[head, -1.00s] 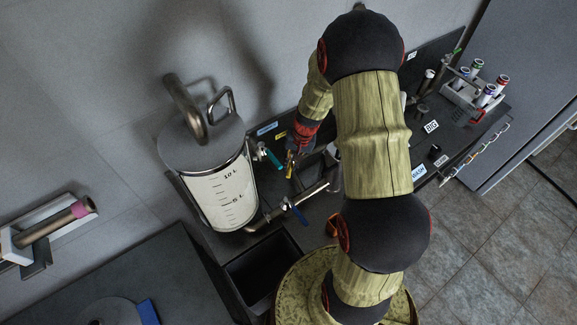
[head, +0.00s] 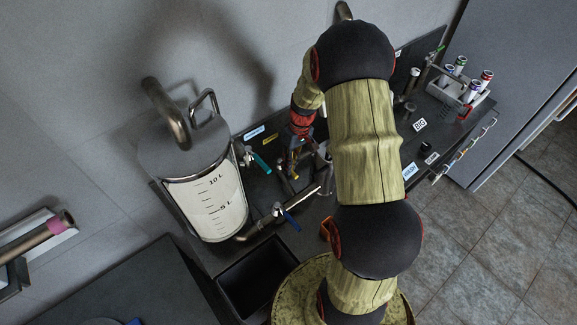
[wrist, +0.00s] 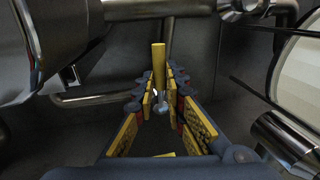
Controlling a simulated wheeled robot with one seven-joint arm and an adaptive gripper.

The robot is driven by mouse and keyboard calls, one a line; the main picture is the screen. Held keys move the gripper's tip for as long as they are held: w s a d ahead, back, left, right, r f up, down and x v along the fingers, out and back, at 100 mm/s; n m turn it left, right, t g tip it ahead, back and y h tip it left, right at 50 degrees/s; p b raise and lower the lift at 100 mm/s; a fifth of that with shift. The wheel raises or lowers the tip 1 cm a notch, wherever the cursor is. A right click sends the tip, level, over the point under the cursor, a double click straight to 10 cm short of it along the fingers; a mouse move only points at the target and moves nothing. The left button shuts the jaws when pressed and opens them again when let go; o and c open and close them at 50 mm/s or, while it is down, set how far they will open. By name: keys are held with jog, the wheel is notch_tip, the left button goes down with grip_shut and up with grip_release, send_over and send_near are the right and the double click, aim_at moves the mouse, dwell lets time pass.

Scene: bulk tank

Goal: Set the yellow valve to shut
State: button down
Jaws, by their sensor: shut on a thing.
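The yellow valve's lever (wrist: 158,66) stands between my fingers in the wrist view, with a silver stem below it. My gripper (wrist: 160,84) is shut on this lever, one finger along each side. In the head view my gripper (head: 294,160) points down over the pipework to the right of the tank; the lever is mostly hidden there by the fingers. How far the valve is turned is hard to tell.
The tank (head: 205,200) with its level scale stands left of my gripper. A teal lever (head: 261,162) and a blue lever (head: 290,219) sit close by on the pipes. A black bin (head: 258,276) lies below, and a rack of tubes (head: 462,88) stands at right.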

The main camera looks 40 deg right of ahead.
jog(key=shift+d, duration=0.15)
dwell(0.4)
jog(key=c, duration=1.8)
grip_release()
jog(key=r, duration=0.4)
jog(key=d+r, duration=0.1)
jog(key=r, duration=0.3)
jog(key=d+r, duration=0.1)
jog(key=r, duration=0.2)
jog(key=shift+w+d+r, duration=0.1)
jog(key=shift+d+r, duration=0.05)
jog(key=shift+r, duration=0.25)
